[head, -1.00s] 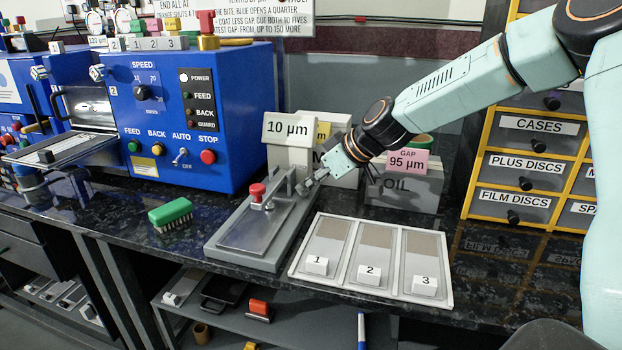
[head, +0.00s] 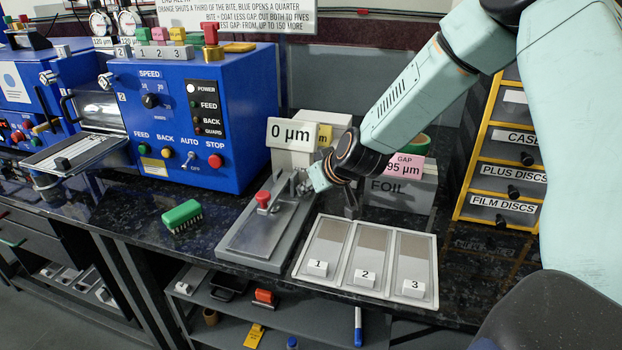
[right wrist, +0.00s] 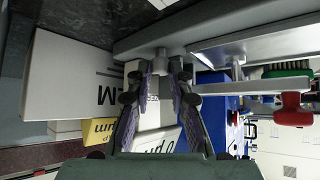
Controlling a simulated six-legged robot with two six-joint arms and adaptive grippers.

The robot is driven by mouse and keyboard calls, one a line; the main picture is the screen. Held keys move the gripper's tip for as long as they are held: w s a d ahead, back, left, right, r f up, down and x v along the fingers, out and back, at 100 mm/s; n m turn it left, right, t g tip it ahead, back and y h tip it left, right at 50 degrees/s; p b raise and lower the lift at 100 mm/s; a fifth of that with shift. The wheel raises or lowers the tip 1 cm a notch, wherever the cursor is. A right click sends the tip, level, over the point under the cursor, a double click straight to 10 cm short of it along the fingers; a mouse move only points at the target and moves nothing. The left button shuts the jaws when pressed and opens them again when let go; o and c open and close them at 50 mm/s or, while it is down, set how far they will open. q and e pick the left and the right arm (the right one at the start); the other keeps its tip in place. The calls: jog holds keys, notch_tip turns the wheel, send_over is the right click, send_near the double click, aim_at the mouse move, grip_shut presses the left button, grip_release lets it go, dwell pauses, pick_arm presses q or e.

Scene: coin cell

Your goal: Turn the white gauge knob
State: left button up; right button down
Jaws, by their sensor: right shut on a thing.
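The white gauge knob (right wrist: 162,66) is at the end of the grey bar in the right wrist view, pale and partly hidden between my fingers. My right gripper (right wrist: 161,78) is shut on it. In the head view my right gripper (head: 303,184) is at the back right end of the grey plate device (head: 262,235), and the knob is hard to make out there. A white display (head: 290,133) behind it reads 0 µm. My left gripper is not in view.
A white three-lane tray (head: 365,285) lies just right of the device. A green brush (head: 181,213) lies to its left. The foil box (head: 400,190) with a pink 95 µm tag stands behind my right wrist. Blue machines (head: 185,110) fill the back left.

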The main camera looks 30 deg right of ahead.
jog(key=shift+s+f, duration=0.1)
dwell(0.5)
jog(key=c, duration=1.5)
grip_release()
jog(key=shift+s+r, duration=0.15)
jog(key=shift+r, duration=0.25)
jog(key=shift+v, duration=5.55)
jog(key=shift+s+a, duration=0.1)
jog(key=shift+a, duration=0.05)
jog(key=shift+a+f, duration=0.1)
